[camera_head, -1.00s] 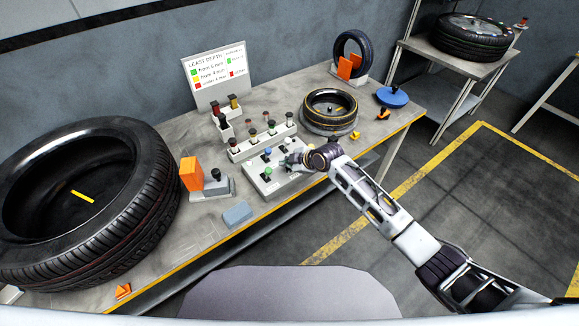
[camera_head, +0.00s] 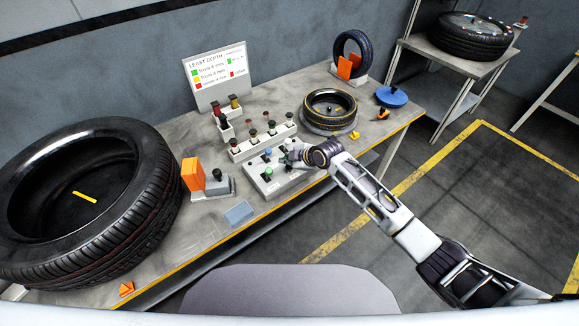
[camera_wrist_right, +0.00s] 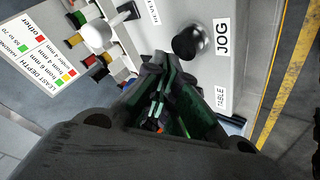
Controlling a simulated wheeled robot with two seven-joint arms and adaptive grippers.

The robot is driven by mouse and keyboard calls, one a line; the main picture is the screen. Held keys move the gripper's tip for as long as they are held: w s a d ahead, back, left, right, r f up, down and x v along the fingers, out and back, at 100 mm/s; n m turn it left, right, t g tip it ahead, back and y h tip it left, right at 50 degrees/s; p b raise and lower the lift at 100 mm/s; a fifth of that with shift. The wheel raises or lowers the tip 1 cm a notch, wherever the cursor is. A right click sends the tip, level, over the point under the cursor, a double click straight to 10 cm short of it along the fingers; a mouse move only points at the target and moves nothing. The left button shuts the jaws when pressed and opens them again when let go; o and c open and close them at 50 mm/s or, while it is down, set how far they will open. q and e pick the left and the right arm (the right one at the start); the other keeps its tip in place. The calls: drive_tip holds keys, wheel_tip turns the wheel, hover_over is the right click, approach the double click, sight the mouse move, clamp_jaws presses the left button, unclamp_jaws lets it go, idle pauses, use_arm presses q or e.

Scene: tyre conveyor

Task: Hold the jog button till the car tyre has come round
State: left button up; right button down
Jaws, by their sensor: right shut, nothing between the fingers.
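The jog button (camera_wrist_right: 188,42) is a black round knob beside the JOG label on the pale control box (camera_head: 262,187). My right gripper (camera_head: 290,157) is shut and empty, low over the right part of this box. In the right wrist view its dark fingers end left of and below the jog button; I see no clear contact. One tyre (camera_head: 330,107) lies flat on a round stand, right of and behind the gripper. A big tyre (camera_head: 150,205) lies at the left, and another tyre (camera_head: 470,36) lies on the back stand. I cannot tell which is the car tyre. My left gripper is not in view.
An orange block (camera_head: 192,174) on a grey base and a blue-grey block (camera_head: 239,212) stand at the left. A small tyre (camera_head: 340,50) stands upright at the back.

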sight(288, 168)
drive_tip(key=shift+r+p, duration=2)
drive_tip(key=shift+r, duration=0.5)
drive_tip(key=shift+f, duration=0.1)
